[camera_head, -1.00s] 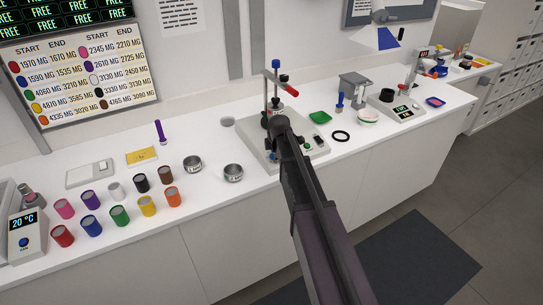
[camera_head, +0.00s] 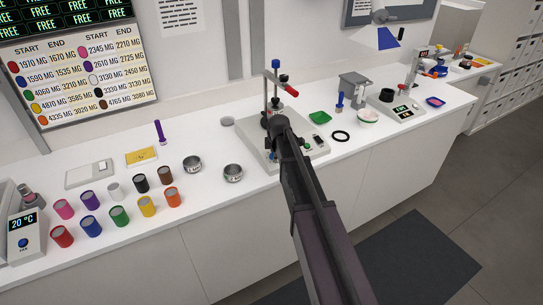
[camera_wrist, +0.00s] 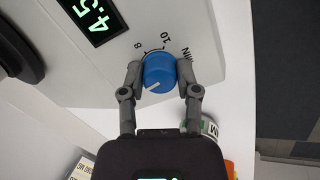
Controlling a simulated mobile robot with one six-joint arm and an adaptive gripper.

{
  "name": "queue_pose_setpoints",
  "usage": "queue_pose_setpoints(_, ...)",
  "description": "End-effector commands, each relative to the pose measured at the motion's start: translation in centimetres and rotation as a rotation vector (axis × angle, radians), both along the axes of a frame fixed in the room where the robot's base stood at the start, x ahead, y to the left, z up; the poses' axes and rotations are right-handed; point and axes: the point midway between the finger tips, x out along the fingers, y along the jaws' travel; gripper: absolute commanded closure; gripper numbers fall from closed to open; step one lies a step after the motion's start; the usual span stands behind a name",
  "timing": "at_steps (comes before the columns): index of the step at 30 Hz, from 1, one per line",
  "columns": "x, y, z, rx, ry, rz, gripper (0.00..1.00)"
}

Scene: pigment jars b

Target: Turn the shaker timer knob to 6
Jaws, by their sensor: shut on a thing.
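The blue timer knob (camera_wrist: 159,70) is on the light face of the shaker (camera_wrist: 205,35) in the wrist view. A white line on the knob points to the lower left. The marks 8, 10 and MIN show around its upper side; other marks are hidden. My gripper (camera_wrist: 160,92) is shut on the knob, with one finger on each side. A dark display (camera_wrist: 92,18) shows green digits that look like 4.5, cut off by the frame edge. In the head view, the shaker (camera_head: 320,152) stands mid-counter, and my arm hides the knob.
In the wrist view, a labelled container (camera_wrist: 210,128) shows beside the right finger.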

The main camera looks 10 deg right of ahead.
Motion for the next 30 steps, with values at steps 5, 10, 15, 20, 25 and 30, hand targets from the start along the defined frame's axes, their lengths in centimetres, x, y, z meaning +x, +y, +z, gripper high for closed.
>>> queue_pose_setpoints(5, -0.64, 0.05, -0.10, 0.039, 0.026, -0.102, 1.00)
queue_pose_setpoints(10, -0.63, 0.09, -0.10, 0.088, 0.042, -0.235, 1.00)
queue_pose_setpoints(15, -0.61, 0.13, -0.09, 0.144, 0.059, -0.384, 1.00)
queue_pose_setpoints(20, -0.61, 0.14, -0.09, 0.196, 0.077, -0.526, 1.00)
queue_pose_setpoints(25, -0.60, 0.13, -0.10, 0.249, 0.093, -0.672, 1.00)
queue_pose_setpoints(30, -0.60, 0.13, -0.10, 0.294, 0.107, -0.796, 1.00)
